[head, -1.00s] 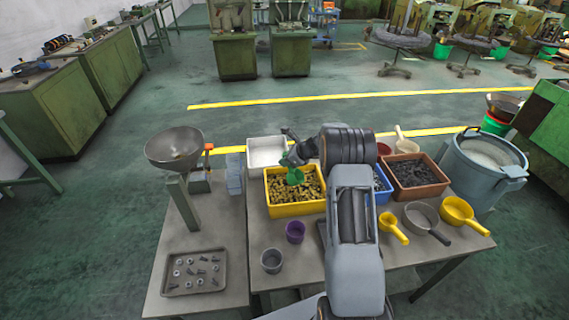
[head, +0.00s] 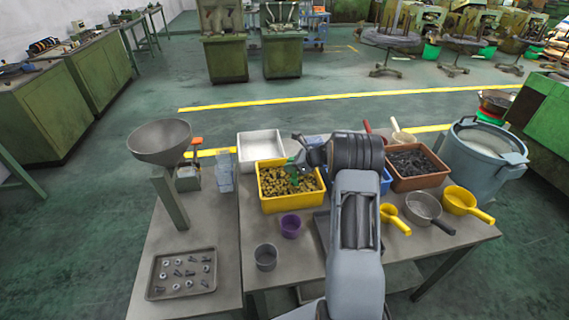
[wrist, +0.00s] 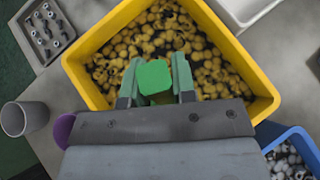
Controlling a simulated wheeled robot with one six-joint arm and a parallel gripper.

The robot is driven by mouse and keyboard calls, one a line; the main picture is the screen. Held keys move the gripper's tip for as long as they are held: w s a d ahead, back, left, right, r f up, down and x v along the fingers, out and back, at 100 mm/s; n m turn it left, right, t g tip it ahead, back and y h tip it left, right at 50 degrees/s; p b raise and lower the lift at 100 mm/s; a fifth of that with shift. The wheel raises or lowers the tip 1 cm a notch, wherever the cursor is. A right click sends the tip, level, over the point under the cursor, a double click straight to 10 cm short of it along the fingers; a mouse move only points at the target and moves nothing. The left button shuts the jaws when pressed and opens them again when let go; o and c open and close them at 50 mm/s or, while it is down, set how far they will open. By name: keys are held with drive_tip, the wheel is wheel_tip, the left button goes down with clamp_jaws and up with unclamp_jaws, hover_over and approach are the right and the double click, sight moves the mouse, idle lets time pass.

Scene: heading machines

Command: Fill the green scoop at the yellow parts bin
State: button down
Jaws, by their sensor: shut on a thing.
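The yellow parts bin (head: 290,204) stands on the table, full of brassy parts; its yellow rim (wrist: 88,33) frames the wrist view. The green scoop (head: 294,179) is low in the bin, at the parts. My gripper (wrist: 154,88) is over the bin, pointing down, and is shut on the scoop's green handle (wrist: 154,76). The scoop's bowl is mostly hidden by the handle and jaws in the wrist view, so its contents cannot be told. My arm covers the bin's right side in the head view.
A white bin (head: 260,145) is behind, a blue bin (wrist: 300,143) to the right. A purple cup (head: 290,227) and grey cup (head: 265,257) stand in front. A metal funnel (head: 160,140) on a post and a parts tray (head: 181,273) are left. Scoops (head: 462,201) lie right.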

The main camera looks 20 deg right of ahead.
drive_tip(key=shift+a+r+p, duration=0.1)
drive_tip(key=shift+r+p, duration=0.15)
drive_tip(key=shift+p, duration=0.7)
drive_tip(key=w+a+r+g+h+p, duration=0.3)
drive_tip(key=r+h+p, duration=0.4)
drive_tip(key=p, duration=0.3)
drive_tip(key=shift+a+r+n+g, duration=0.25)
drive_tip(key=shift+a+n+g, duration=0.15)
drive_tip(key=shift+a+g, duration=0.35)
drive_tip(key=shift+d, duration=0.1)
